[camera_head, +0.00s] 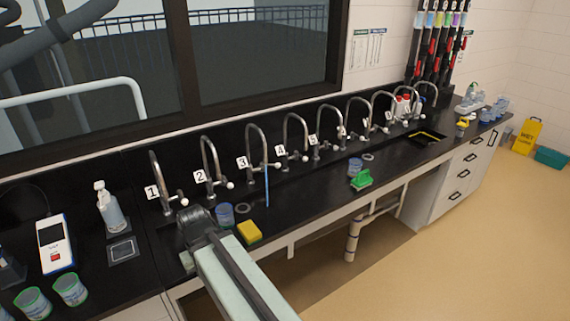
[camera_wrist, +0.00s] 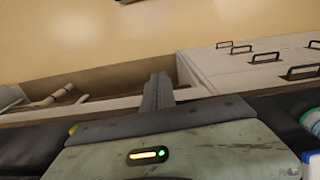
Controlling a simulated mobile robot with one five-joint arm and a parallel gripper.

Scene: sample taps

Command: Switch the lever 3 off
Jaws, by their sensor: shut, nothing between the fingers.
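Tap 3 (camera_head: 250,135) is a tall chrome gooseneck beside its white "3" label (camera_head: 242,162) in the head view. Its lever (camera_head: 275,165) ends in a white knob and points right. A blue stream of water (camera_head: 267,188) falls from its spout. My arm reaches in from the bottom, and its dark end is over the counter in front of taps 1 and 2, left of and apart from lever 3. My gripper (camera_wrist: 158,90) shows in the wrist view with its fingers together and empty. The fingertips are not clear in the head view. Tap 3 is not in the wrist view.
Neighbouring taps 2 (camera_head: 210,155) and 4 (camera_head: 290,130) stand close on either side. A blue cup (camera_head: 225,214) and yellow sponge (camera_head: 249,232) lie near my arm. A green brush (camera_head: 361,180) is further right. A bottle (camera_head: 110,210) stands left.

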